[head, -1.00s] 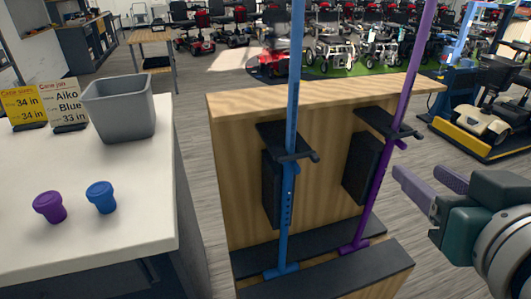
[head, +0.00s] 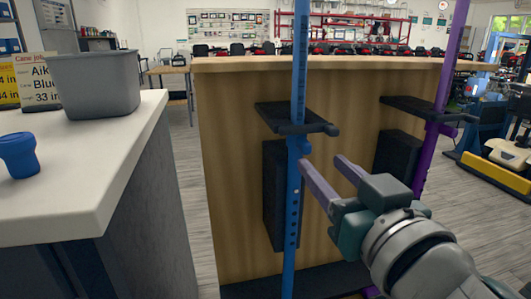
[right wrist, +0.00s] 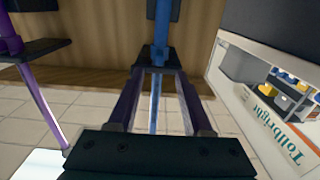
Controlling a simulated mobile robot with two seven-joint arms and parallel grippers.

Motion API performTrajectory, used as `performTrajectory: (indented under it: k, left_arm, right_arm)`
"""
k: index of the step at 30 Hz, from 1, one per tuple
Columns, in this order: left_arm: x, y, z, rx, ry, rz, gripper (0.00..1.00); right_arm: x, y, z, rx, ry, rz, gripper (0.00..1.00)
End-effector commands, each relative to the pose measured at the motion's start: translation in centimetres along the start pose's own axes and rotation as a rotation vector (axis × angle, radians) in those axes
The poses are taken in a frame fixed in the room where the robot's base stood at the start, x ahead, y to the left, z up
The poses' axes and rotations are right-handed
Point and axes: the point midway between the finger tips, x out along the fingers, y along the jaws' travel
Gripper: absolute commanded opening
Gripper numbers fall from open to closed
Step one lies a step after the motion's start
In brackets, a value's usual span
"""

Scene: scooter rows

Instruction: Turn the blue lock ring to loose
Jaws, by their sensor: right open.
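The blue cane (head: 293,215) stands upright in the wooden rack, with a row of holes down its lower shaft. Its blue lock ring (head: 296,146), with a small knob to the right, sits just below the black holder. My right gripper (head: 320,161) is open, with purple fingers pointing at the cane just below and right of the ring. In the right wrist view the blue ring (right wrist: 157,56) lies just beyond and between the open fingertips (right wrist: 160,75). I cannot tell whether they touch it. My left gripper is out of view.
A purple cane (head: 435,130) stands in a second black holder (head: 415,107) to the right. On the left, a white counter (head: 90,185) bears a grey bin (head: 95,85), a blue cup-like piece (head: 18,155) and sign cards (head: 42,80). Grey floor shows between counter and rack.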

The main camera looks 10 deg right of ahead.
Motion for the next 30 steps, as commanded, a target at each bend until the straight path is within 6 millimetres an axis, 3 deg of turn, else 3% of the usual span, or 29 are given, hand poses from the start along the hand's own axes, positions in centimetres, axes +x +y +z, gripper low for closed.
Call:
performTrajectory:
  k: [3, 9, 21, 30]
  left_arm:
    - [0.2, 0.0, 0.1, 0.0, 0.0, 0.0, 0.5]
    - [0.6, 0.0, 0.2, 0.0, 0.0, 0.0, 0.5]
    - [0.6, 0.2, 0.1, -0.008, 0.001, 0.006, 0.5]
    - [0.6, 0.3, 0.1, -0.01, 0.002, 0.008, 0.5]
  right_arm:
    - [2.3, 0.0, 0.0, -0.004, 0.003, 0.0, 0.5]
    - [4.9, 0.0, 0.1, -0.002, 0.001, 0.001, 0.5]
    - [5.8, 0.1, 0.0, -0.001, -0.001, 0.001, 0.5]
    - [5.8, 0.1, 0.0, -0.001, -0.001, 0.001, 0.18]
